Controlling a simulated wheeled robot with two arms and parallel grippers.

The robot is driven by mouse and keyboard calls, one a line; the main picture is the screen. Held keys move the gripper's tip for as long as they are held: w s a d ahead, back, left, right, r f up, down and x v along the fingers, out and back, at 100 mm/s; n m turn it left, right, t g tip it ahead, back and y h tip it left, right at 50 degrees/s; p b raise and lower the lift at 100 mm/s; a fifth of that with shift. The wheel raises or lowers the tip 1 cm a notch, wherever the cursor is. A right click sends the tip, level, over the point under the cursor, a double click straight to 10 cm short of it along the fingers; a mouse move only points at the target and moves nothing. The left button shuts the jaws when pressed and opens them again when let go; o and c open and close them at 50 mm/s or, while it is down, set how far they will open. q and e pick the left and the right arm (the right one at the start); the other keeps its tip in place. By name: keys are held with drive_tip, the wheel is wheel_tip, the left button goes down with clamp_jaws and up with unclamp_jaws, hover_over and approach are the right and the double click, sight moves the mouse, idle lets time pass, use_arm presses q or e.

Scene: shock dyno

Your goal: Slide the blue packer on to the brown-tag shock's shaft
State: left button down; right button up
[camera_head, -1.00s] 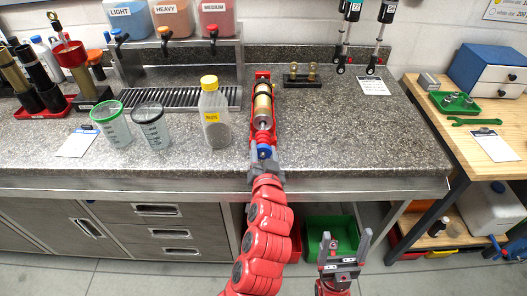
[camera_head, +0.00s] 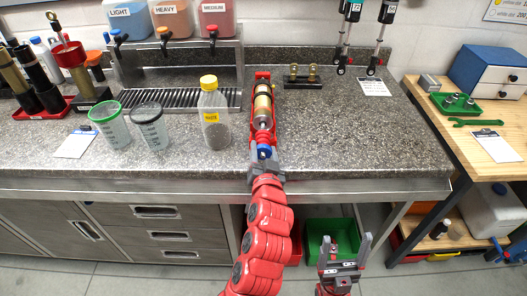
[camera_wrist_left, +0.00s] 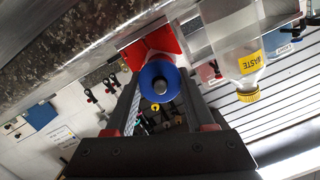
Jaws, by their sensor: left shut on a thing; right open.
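A shock with a gold body (camera_head: 262,105) lies in a red cradle (camera_head: 262,76) on the bench, its shaft end toward me. I cannot make out a brown tag on it. The blue packer (camera_head: 264,151) is at the near end of the shock. In the left wrist view the packer (camera_wrist_left: 149,75) is a blue ring with a grey round end in its middle; how far it sits along the shaft is hidden. My left gripper (camera_head: 265,163) is shut on the packer, with a finger on each side. My right gripper (camera_head: 345,243) is open and empty in front of the bench.
A yellow-capped waste bottle (camera_head: 214,120) stands close left of the cradle. Two measuring cups (camera_head: 150,130) are further left. The bench right of the cradle is clear.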

use_arm(q)
drive_tip(key=shift+c, duration=0.9)
unclamp_jaws()
drive_tip(key=s, duration=0.1)
drive_tip(key=s+b, duration=0.1)
drive_tip(key=s, duration=0.3)
drive_tip(key=shift+d+r, duration=0.15)
drive_tip(key=shift+d, duration=0.1)
drive_tip(key=p, duration=0.9)
approach(265, 157)
drive_tip(key=s+r, duration=0.1)
drive_tip(key=s, duration=0.4)
drive_tip(key=shift+s+d+r, duration=0.1)
drive_tip(key=shift+s+r, duration=0.05)
drive_tip(key=shift+s, duration=0.25)
